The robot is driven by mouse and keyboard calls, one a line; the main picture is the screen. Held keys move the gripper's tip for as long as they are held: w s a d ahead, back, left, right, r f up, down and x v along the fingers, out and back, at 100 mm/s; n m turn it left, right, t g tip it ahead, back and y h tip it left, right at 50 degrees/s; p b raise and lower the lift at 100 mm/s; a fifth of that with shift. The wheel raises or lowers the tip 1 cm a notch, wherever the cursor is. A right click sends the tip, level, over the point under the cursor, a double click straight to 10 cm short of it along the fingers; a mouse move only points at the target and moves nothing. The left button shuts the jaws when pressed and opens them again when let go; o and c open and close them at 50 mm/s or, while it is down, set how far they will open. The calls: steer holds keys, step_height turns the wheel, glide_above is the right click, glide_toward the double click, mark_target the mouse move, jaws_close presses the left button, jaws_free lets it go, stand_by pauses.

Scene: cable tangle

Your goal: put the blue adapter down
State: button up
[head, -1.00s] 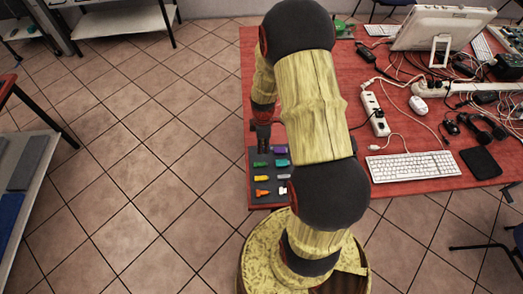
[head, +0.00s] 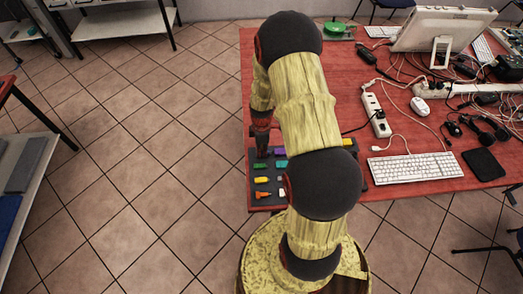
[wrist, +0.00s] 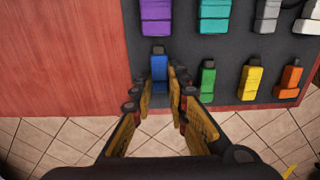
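The blue adapter (wrist: 158,72) is between my fingertips in the wrist view, at the left end of the near row on the dark mat (wrist: 225,50). My gripper (wrist: 161,84) looks closed on its sides. The adapter lies over the mat near its left edge, slightly out of line with the row; whether it touches the mat I cannot tell. In the head view my gripper (head: 262,147) is low at the mat's far end, and the blue adapter cannot be made out there.
Beside it are green (wrist: 207,77), yellow (wrist: 250,80) and orange (wrist: 288,80) adapters. Purple (wrist: 156,15) and teal (wrist: 214,14) ones lie in the other row. Bare red table (wrist: 65,55) is at left. A power strip (head: 376,115) and keyboard (head: 415,166) lie right.

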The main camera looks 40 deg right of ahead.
steer(key=o, duration=0.4)
steer(key=shift+o, duration=0.2)
steer(key=w+a+r+m+t+p, duration=0.1)
steer(key=a+r+p, duration=0.25)
steer(key=r, duration=1.65)
steer(key=s+a+r+m+t, duration=0.1)
steer(key=a+r+m, duration=0.1)
steer(key=a+r, duration=0.35)
steer(key=s+a+r+m+t, duration=0.1)
steer(key=a+r+m, duration=0.15)
steer(key=r, duration=0.55)
steer(key=s+a+r+m+t, duration=0.2)
steer(key=s+a+r+m, duration=0.3)
steer(key=s+a+r, duration=0.5)
steer(key=s+a, duration=0.1)
steer(key=s, duration=0.2)
steer(key=shift+s+a+r+t+b, duration=0.15)
steer(key=shift+s+r+t+b, duration=0.15)
steer(key=shift+r+b, duration=0.1)
